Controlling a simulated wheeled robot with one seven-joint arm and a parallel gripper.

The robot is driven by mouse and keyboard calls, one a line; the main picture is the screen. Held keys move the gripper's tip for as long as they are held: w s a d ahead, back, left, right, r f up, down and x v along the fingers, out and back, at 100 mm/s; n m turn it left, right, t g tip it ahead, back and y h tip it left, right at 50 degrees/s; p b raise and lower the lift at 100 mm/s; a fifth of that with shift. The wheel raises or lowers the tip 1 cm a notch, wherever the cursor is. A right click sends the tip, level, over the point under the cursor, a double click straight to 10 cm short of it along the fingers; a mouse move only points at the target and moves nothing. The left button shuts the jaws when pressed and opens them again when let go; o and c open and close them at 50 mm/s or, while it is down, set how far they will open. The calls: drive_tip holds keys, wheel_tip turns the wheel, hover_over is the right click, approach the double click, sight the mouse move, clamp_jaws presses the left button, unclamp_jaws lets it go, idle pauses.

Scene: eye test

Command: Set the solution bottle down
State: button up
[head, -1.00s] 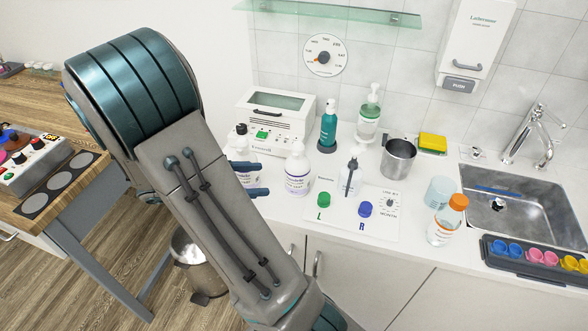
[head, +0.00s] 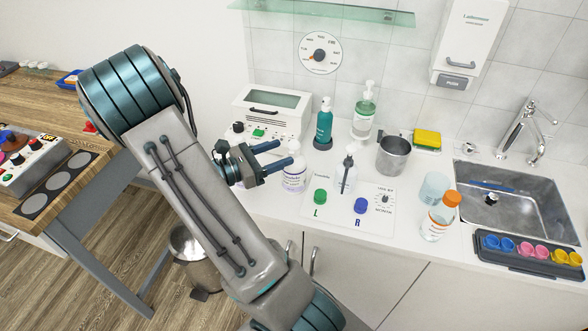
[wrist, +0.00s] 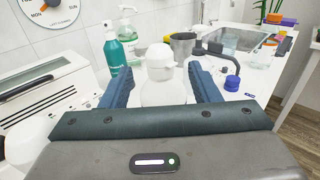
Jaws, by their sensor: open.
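The solution bottle (head: 293,180) is white with a purple-lettered label and a white cap. It stands upright on the white counter, left of the lens case mat (head: 380,222). My gripper (head: 285,152) is open, its two blue fingers at the height of the bottle's upper part and partly hiding it. In the wrist view the bottle's white cap (wrist: 161,60) shows between the spread fingers, with a visible gap on each side. The bottle's lower part is hidden there by my gripper body.
Behind are a teal spray bottle (head: 324,124) and a white device (head: 270,112). A metal cup (head: 393,155) stands farther right.

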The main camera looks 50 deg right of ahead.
sight(294, 147)
drive_tip(key=x, duration=0.5)
drive_tip(key=shift+s+d+p, duration=0.1)
drive_tip(key=shift+p, duration=0.3)
clamp_jaws()
drive_tip(key=shift+r, duration=0.1)
